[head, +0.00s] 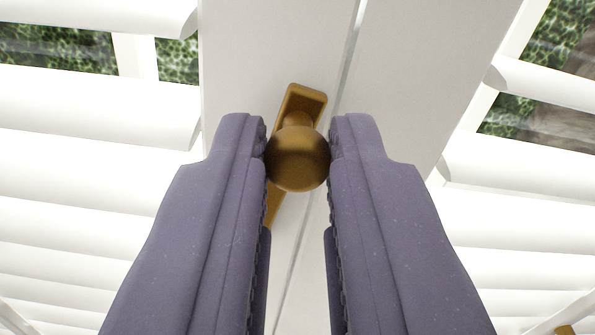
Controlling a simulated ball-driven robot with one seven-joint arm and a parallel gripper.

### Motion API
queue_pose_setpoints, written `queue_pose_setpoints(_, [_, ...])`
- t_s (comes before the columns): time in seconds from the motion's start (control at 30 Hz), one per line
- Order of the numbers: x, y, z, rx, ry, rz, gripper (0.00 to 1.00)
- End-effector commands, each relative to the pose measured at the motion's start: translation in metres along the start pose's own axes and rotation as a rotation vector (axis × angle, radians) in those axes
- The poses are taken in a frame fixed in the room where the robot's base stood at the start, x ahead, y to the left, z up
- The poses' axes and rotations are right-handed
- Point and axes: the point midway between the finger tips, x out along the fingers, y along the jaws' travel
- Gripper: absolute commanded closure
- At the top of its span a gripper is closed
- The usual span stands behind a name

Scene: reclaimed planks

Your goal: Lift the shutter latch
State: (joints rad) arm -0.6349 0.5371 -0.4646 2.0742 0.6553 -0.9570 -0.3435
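The shutter latch (307,98) is a brass bar with a round brass knob (298,160) standing out from it. It is mounted on the white frame between two shutter panels, and the bar runs steeply, its upper end leaning right. My gripper (298,150) has its two purple-grey fingers on either side of the knob, the tips touching or nearly touching its left and right sides. The fingers look closed on the knob. The knob and fingers hide the middle and part of the lower bar.
White louvred shutter panels lie to the left (80,160) and right (520,220). A narrow seam (352,50) runs between their white stiles. Green foliage shows through gaps at the top corners. A small brass piece (565,330) shows at the bottom right edge.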

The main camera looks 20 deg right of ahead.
Motion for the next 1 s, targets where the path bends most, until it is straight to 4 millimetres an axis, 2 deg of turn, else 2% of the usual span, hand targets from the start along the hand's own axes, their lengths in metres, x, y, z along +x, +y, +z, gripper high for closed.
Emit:
queue_pose_setpoints(0.2, [0.000, -0.002, -0.001, -0.020, -0.001, -0.001, 1.00])
queue_pose_setpoints(0.5, [0.000, -0.021, -0.005, -0.324, -0.001, -0.002, 1.00])
queue_pose_setpoints(0.77, [0.000, -0.022, -0.003, -0.340, -0.002, -0.001, 1.00])
queue_pose_setpoints(0.8, [0.000, -0.022, -0.002, -0.339, -0.002, -0.001, 0.79])
queue_pose_setpoints(0.9, [0.000, -0.022, -0.003, -0.339, -0.001, -0.001, 0.56])
queue_pose_setpoints(1.0, [0.000, -0.022, -0.003, -0.338, -0.001, -0.001, 0.55])
